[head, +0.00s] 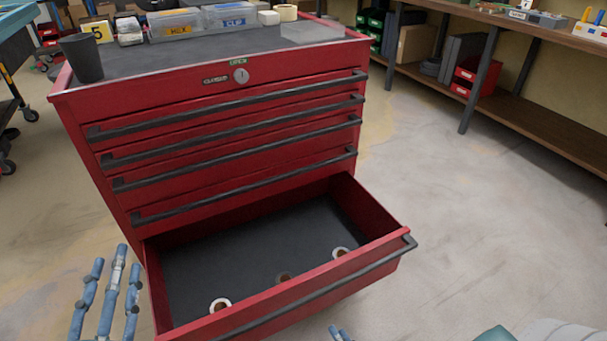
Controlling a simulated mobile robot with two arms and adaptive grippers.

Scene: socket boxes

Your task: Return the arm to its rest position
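My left gripper (108,290) is at the lower left, beside the left side of the red cabinet's open bottom drawer (230,255). Its blue-grey fingers are extended and spread apart, with nothing between them. Blue fingertips of my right gripper (339,334) just show at the bottom edge, in front of the drawer. The rest of that gripper is cut off by the frame, so its opening cannot be told. Inside the drawer lie a roll (220,306) at the front left, another roll (341,252) at the right, and a dark brownish item (284,277) between them.
The red cabinet (230,130) has its upper drawers shut. On its top are a dark cup (82,58), a yellow number marker (98,32) and clear boxes (175,24). A wooden shelf unit (530,90) stands at the right. The floor (480,200) between is clear.

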